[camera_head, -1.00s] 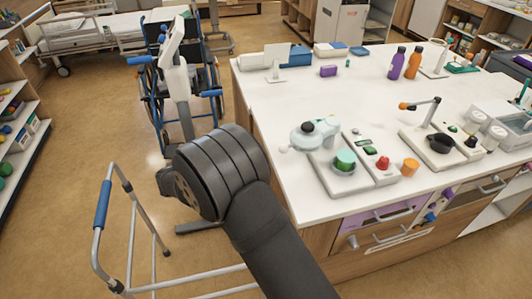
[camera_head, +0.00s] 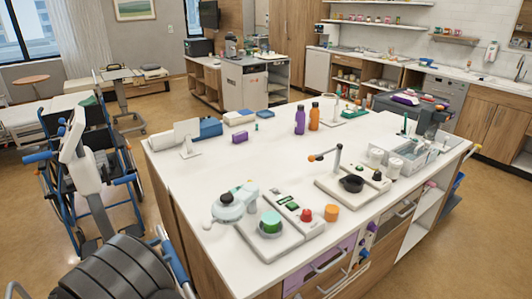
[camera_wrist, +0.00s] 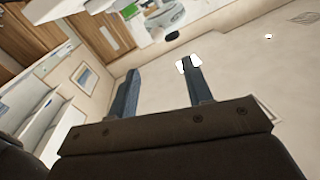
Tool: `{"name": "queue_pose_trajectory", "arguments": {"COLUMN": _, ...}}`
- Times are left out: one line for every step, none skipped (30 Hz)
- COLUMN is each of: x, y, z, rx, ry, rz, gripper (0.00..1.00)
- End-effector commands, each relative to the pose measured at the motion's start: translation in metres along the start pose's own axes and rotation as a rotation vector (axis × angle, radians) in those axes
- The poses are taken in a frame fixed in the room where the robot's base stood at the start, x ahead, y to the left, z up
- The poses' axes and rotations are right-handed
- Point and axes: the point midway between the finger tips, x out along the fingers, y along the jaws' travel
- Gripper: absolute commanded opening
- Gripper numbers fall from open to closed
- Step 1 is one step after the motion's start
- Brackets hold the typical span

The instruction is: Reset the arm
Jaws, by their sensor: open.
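My gripper (camera_wrist: 160,88) shows in the wrist view with its two dark fingers spread apart and nothing between them. Beyond the fingers I see a pale wall or ceiling surface, tilted in the picture. In the head view, part of my dark arm fills the lower left corner, left of the white-topped counter (camera_head: 200,180). The gripper's fingers cannot be made out in the head view.
A blue wheelchair (camera_head: 90,165) stands left of the counter. On the counter are a teapot-like device (camera_head: 233,203), a green-topped unit (camera_head: 270,222), an orange cup (camera_head: 331,213), a purple bottle (camera_head: 300,120) and an orange bottle (camera_head: 314,118). Open floor lies at right.

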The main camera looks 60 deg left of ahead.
Motion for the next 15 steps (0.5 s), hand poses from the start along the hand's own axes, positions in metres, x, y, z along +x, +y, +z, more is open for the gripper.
{"name": "queue_pose_trajectory", "arguments": {"x": 0.011, "y": 0.001, "z": -0.001, "rx": -0.001, "ry": 0.001, "rz": 0.004, "gripper": 0.46}}
{"name": "queue_pose_trajectory", "arguments": {"x": 0.016, "y": 0.000, "z": -0.001, "rx": -0.001, "ry": 0.001, "rz": 0.004, "gripper": 0.46}}
{"name": "queue_pose_trajectory", "arguments": {"x": 0.024, "y": 0.000, "z": -0.001, "rx": -0.001, "ry": 0.001, "rz": 0.003, "gripper": 0.46}}
{"name": "queue_pose_trajectory", "arguments": {"x": 0.030, "y": 0.001, "z": 0.000, "rx": -0.002, "ry": 0.002, "rz": 0.003, "gripper": 0.46}}
{"name": "queue_pose_trajectory", "arguments": {"x": 0.037, "y": 0.001, "z": 0.000, "rx": -0.002, "ry": 0.002, "rz": 0.004, "gripper": 0.46}}
{"name": "queue_pose_trajectory", "arguments": {"x": 0.044, "y": 0.001, "z": 0.000, "rx": -0.001, "ry": 0.001, "rz": 0.004, "gripper": 0.46}}
{"name": "queue_pose_trajectory", "arguments": {"x": 0.050, "y": 0.001, "z": 0.000, "rx": -0.001, "ry": 0.001, "rz": 0.004, "gripper": 0.46}}
{"name": "queue_pose_trajectory", "arguments": {"x": 0.057, "y": 0.001, "z": 0.000, "rx": -0.001, "ry": 0.002, "rz": 0.004, "gripper": 0.46}}
{"name": "queue_pose_trajectory", "arguments": {"x": 0.065, "y": 0.001, "z": 0.000, "rx": -0.001, "ry": 0.002, "rz": 0.003, "gripper": 0.46}}
{"name": "queue_pose_trajectory", "arguments": {"x": 0.070, "y": 0.001, "z": 0.000, "rx": -0.001, "ry": 0.001, "rz": 0.003, "gripper": 0.46}}
{"name": "queue_pose_trajectory", "arguments": {"x": 0.077, "y": 0.001, "z": 0.000, "rx": -0.001, "ry": 0.001, "rz": 0.004, "gripper": 0.46}}
{"name": "queue_pose_trajectory", "arguments": {"x": 0.085, "y": 0.001, "z": 0.000, "rx": -0.002, "ry": 0.001, "rz": 0.005, "gripper": 0.46}}
{"name": "queue_pose_trajectory", "arguments": {"x": 0.091, "y": 0.001, "z": 0.000, "rx": -0.003, "ry": 0.001, "rz": 0.004, "gripper": 0.46}}
{"name": "queue_pose_trajectory", "arguments": {"x": 0.097, "y": 0.001, "z": 0.000, "rx": -0.003, "ry": 0.001, "rz": 0.004, "gripper": 0.46}}
{"name": "queue_pose_trajectory", "arguments": {"x": 0.104, "y": 0.001, "z": 0.000, "rx": -0.003, "ry": 0.001, "rz": 0.004, "gripper": 0.46}}
